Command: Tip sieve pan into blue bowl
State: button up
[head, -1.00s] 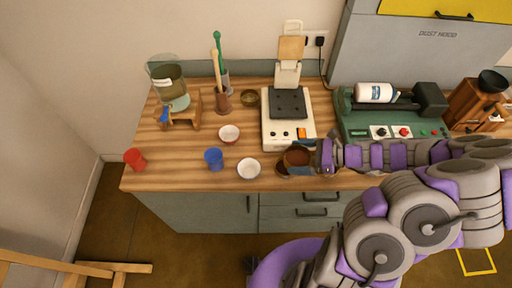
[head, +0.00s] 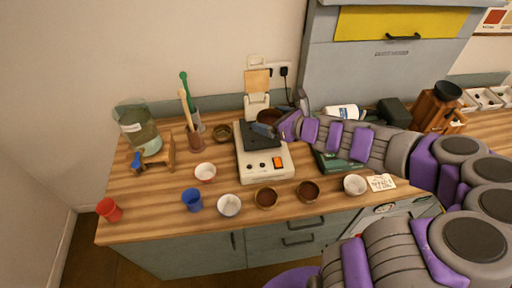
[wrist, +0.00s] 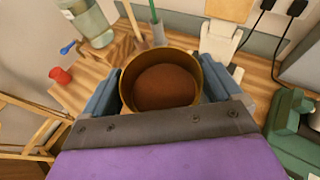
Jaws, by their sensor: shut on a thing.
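My gripper (head: 277,126) is shut on the sieve pan (head: 268,116), a round brass-rimmed pan. In the wrist view the pan (wrist: 127,88) sits between the two blue-grey fingers (wrist: 160,78) and holds reddish-brown powder. It looks roughly level and is above the white device with a dark top plate. A small white bowl with a bluish rim (head: 229,205) stands near the front edge of the table, left of and nearer than my gripper. A blue cup (head: 192,200) stands just left of that bowl.
A reddish-rimmed white bowl (head: 205,172) stands behind the blue cup. Two brown-filled pans (head: 266,198) (head: 308,191) and a white bowl (head: 355,184) line the front. The white device (head: 265,166) and tall-handled tools (head: 187,108) stand behind. A red cup (head: 109,210) is far left.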

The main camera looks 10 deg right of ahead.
jog(key=w+r+m+t+h, duration=0.2)
jog(key=w+r+m+h, duration=0.2)
jog(key=w+r, duration=0.2)
jog(key=shift+w+d+r, duration=0.15)
jog(key=shift+w+r, duration=0.15)
jog(key=shift+r, duration=0.6)
jog(key=shift+f, duration=0.1)
